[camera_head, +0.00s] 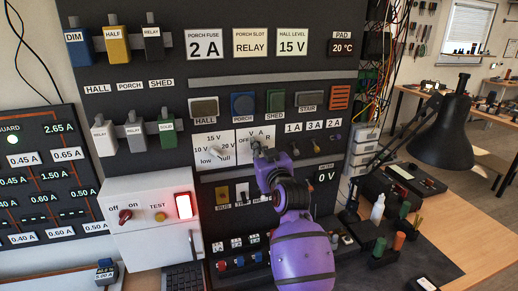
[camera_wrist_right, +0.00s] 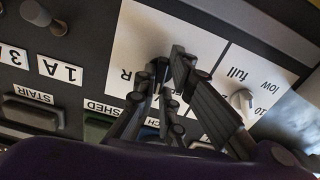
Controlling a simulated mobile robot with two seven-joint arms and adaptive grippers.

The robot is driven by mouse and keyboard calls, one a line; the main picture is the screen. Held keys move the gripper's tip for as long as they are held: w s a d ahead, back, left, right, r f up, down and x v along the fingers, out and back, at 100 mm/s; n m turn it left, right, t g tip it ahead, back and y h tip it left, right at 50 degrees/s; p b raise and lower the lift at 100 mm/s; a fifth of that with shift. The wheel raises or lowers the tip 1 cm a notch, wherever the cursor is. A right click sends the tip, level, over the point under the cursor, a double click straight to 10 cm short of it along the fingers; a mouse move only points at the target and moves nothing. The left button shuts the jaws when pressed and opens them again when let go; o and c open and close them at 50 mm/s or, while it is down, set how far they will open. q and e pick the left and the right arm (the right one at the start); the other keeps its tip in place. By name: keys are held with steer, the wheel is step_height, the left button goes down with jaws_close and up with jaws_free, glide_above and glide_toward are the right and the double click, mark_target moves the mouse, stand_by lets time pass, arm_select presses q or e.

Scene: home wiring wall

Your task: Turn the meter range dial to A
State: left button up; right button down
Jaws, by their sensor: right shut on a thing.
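The meter range dial sits on a white plate (camera_head: 243,136) marked OFF, V, A and R, in the middle of the dark panel. My right gripper (camera_head: 257,149) is at this plate and covers most of the dial, so I cannot read where its pointer stands. In the right wrist view the fingers of my right gripper (camera_wrist_right: 170,72) are closed together over the dial on the white plate (camera_wrist_right: 140,35), where the letter R shows. The meter display (camera_head: 325,177) reads 0 V. My left gripper is not in view.
A second knob (camera_head: 222,153) with low and full marks is just left of the dial; it also shows in the right wrist view (camera_wrist_right: 242,98). Coloured blocks (camera_head: 243,104) sit above. A white box (camera_head: 150,215) with a red light stands lower left. A black lamp (camera_head: 442,130) is at right.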

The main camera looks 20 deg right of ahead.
stand_by(0.4)
steer(key=shift+m, duration=1)
steer(key=shift+m, duration=1)
steer(key=c, duration=2.2)
jaws_free()
steer(key=shift+m, duration=0.5)
steer(key=o, duration=0.4)
steer(key=shift+o, duration=0.2)
